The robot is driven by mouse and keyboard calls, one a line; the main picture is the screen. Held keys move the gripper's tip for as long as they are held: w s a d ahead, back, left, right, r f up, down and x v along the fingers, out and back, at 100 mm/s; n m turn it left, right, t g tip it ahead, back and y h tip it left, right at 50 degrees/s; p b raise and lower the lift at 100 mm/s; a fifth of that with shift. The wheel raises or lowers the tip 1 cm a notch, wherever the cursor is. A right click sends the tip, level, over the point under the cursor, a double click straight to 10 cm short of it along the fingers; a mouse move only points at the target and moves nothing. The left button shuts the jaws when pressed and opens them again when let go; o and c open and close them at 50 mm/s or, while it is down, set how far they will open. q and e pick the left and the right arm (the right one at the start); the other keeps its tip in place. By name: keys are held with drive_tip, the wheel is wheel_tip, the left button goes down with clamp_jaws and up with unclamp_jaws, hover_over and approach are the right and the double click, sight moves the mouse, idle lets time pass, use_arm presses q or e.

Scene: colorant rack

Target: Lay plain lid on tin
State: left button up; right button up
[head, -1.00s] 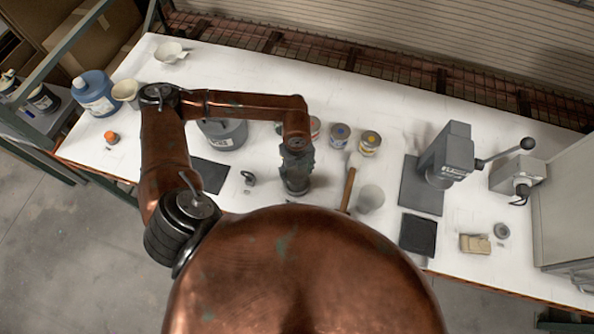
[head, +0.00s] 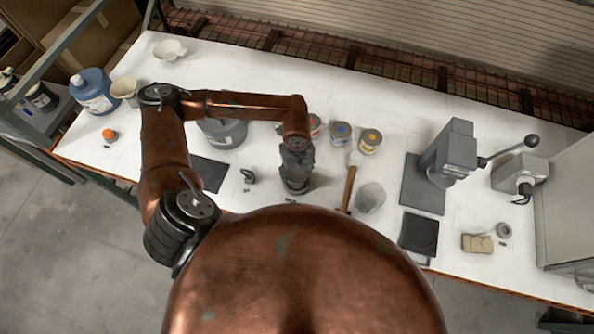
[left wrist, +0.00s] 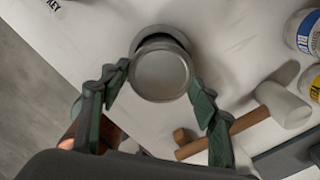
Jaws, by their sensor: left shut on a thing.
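My left gripper (left wrist: 161,70) has its two green fingers around a round, plain grey metal lid (left wrist: 162,78), which they grip at its sides. Just behind and under the lid is a round grey rim with a dark gap (left wrist: 160,36), apparently the tin. The lid covers most of it and looks set off toward the near side; I cannot tell whether they touch. In the head view my left gripper (head: 297,172) points down over the table, and it hides most of the lid and tin. My right gripper is not in view.
A mallet with a wooden handle (head: 349,188) lies just right of my gripper. Small colorant tins (head: 370,140) stand behind it. A large grey can (head: 222,134) is left, under my arm. A grey press (head: 447,150) stands farther right. White table (head: 270,75) is clear at the back.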

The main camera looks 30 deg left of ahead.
use_arm(q)
drive_tip(key=o, duration=0.8)
drive_tip(key=shift+o, duration=0.2)
wheel_tip(320, 180, up, 12)
